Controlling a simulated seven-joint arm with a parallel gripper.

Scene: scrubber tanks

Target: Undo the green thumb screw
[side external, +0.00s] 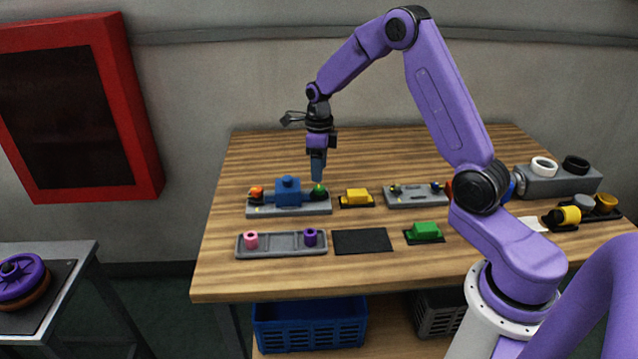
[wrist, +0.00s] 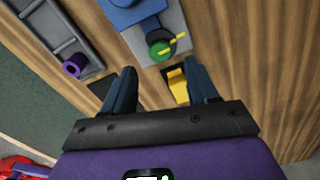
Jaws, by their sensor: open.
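The green thumb screw (side external: 319,189) sits at the right end of a grey base plate (side external: 262,210), beside a blue block (side external: 288,194). In the wrist view the green thumb screw (wrist: 158,47) shows as a round green top in a dark ring, with yellow marks on it. My gripper (side external: 318,179) points straight down just above the screw. In the wrist view my gripper (wrist: 160,68) is open, with its two dark blue fingers wide apart and nothing between them. Whether the fingertips touch the screw cannot be told.
An orange knob (side external: 256,191) is at the plate's left end. A yellow block (side external: 357,196) lies close to the right. A grey tray (side external: 280,252) holds pink and purple spools. A black mat (side external: 362,241) is bare; a green block (side external: 424,230) lies right of it.

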